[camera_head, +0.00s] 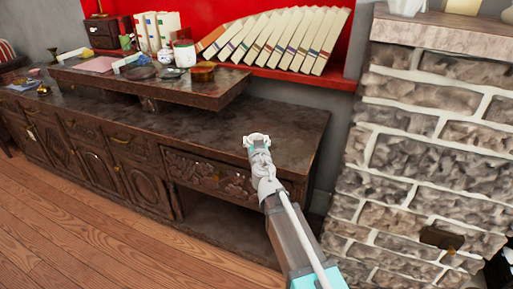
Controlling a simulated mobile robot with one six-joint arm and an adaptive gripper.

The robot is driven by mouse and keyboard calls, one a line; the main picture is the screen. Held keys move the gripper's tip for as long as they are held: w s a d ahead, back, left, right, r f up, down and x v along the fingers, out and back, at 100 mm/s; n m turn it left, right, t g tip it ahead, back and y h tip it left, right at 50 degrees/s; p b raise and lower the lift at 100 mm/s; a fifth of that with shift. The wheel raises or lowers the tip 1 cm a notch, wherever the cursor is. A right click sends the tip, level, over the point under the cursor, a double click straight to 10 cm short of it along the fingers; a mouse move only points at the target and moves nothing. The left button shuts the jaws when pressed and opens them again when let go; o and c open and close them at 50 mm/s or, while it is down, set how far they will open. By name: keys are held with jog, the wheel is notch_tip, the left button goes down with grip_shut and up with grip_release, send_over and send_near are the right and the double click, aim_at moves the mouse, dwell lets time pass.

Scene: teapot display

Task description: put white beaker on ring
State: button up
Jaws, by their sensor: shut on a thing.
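My gripper (257,143) is above the right part of the dark sideboard top, in front of the raised shelf's right end. It is shut on a small white thing (257,137), which looks like the white beaker. The jaws hide much of it, so its exact shape is unclear. A white lidded jar (184,54) and a small patterned white pot (166,57) stand on the raised shelf. I cannot make out a ring for certain. A dark round dish (140,72) lies on the shelf.
The raised shelf (190,91) also carries an amber box (203,71), books and small items. Leaning binders (285,42) stand behind on a red ledge. A brick pillar (420,150) rises at right. The sideboard top (285,122) is clear around my gripper.

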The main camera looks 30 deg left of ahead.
jog(key=shift+c, duration=0.4)
jog(key=shift+r, duration=0.15)
notch_tip(320, 180, up, 2)
jog(key=p, duration=0.2)
jog(key=shift+r+p, duration=0.25)
jog(key=shift+p, duration=0.15)
jog(key=s+d+r+p, duration=0.9)
jog(key=s+r+p, duration=0.1)
jog(key=shift+s+r, duration=0.15)
jog(key=shift+s, duration=0.15)
jog(key=shift+r, duration=0.1)
dwell(0.4)
notch_tip(320, 180, up, 22)
jog(key=p, duration=2.2)
